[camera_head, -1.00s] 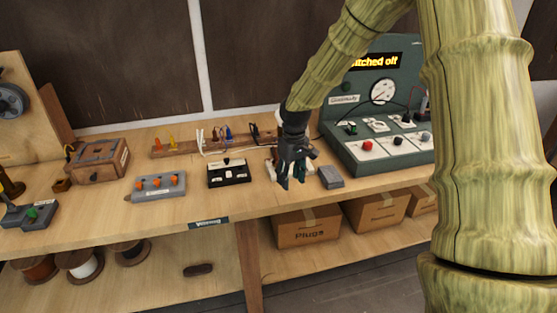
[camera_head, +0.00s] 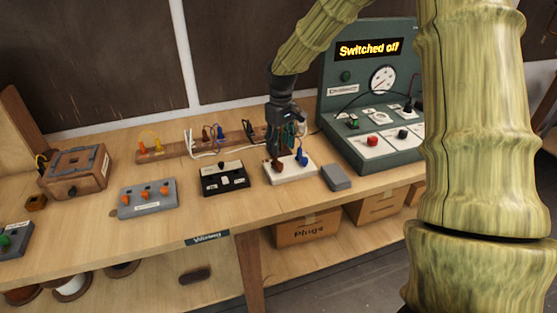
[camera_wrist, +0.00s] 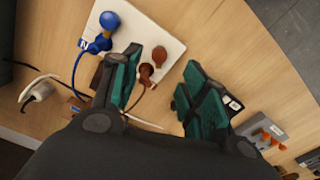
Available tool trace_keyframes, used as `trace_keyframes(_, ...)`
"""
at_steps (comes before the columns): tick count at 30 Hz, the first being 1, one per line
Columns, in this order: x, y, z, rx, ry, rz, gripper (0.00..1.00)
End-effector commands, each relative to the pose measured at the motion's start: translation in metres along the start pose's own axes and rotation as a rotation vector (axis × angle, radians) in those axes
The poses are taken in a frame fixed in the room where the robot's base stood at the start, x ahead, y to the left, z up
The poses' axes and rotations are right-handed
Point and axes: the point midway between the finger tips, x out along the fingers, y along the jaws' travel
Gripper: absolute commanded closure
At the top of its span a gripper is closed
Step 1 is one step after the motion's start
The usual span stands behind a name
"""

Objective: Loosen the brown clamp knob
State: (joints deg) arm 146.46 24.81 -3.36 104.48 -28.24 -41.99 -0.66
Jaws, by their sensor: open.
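The brown clamp knob (camera_wrist: 147,70) stands on a white terminal block (camera_wrist: 158,22), with a brown wire beside it. In the wrist view it lies between my open fingers, close to the left one. In the head view the brown knob (camera_head: 278,166) is at the left of the white block (camera_head: 290,175), just below my gripper (camera_head: 284,143). In the wrist view my gripper (camera_wrist: 168,76) has its teal fingers spread and empty. I cannot tell whether a finger touches the knob. A blue knob (camera_wrist: 109,20) with a blue wire sits on the same block.
A black switch box (camera_head: 224,182) stands left of the block and a small grey box (camera_head: 336,178) right of it. The green test panel (camera_head: 375,145) reads "Switched off". A wooden rack (camera_head: 200,145) with plugs and wires runs behind. A grey box with orange knobs (camera_head: 147,200) stands further left.

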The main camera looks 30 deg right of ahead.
Motion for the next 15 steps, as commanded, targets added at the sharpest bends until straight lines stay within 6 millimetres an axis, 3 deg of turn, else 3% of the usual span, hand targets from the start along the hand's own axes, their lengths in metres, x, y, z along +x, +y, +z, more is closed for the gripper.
trace_keyframes(15,0.066,-0.002,-0.001,-0.003,-0.002,0.0,0.56)
